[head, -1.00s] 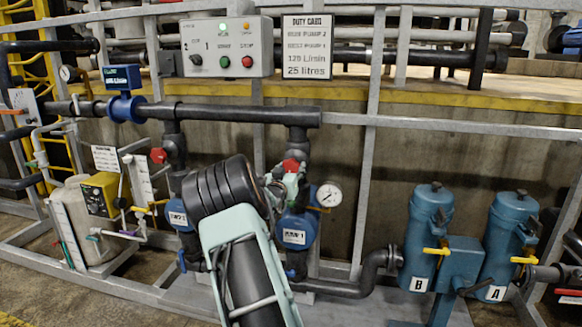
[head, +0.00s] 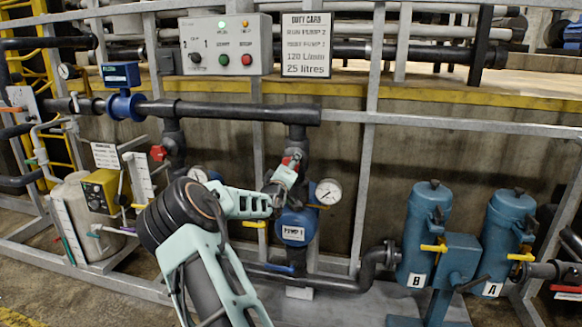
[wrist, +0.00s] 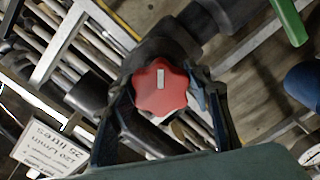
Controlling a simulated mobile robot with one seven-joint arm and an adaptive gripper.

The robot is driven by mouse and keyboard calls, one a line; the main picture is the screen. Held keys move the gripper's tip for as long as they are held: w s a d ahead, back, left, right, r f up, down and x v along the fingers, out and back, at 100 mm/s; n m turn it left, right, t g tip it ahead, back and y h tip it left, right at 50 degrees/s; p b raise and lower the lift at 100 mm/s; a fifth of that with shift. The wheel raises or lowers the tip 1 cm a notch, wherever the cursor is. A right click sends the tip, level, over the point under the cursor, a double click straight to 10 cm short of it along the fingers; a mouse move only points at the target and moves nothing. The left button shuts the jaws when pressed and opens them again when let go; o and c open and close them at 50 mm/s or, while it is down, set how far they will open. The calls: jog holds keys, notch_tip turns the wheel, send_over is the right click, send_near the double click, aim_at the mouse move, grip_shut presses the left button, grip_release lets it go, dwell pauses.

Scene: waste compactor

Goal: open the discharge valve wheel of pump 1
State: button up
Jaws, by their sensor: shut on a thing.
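The red lobed valve wheel (head: 291,161) sits on the dark vertical pipe above blue pump 1 (head: 296,229), which carries a "PUMP 1" label. In the wrist view the wheel (wrist: 160,88) faces the camera, with a pale bar mark at its centre. My gripper (head: 287,170) is at the wheel, its dark fingers on either side of it, shut on it. In the head view the gripper partly covers the wheel. How far the wheel is turned cannot be told.
A pressure gauge (head: 328,192) stands right of pump 1. A second red wheel (head: 158,153) is to the left. The control box (head: 225,46) and duty card (head: 306,45) hang above. Grey frame rails surround the pipes. Blue filters (head: 424,232) stand at the right.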

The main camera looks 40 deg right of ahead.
jog(key=n+b, duration=0.1)
jog(key=n, duration=0.4)
jog(key=shift+n+b, duration=0.8)
jog(key=shift+n, duration=1)
jog(key=shift+r+n, duration=0.1)
jog(key=shift+n, duration=0.2)
jog(key=o, duration=1.2)
jog(key=v, duration=1.2)
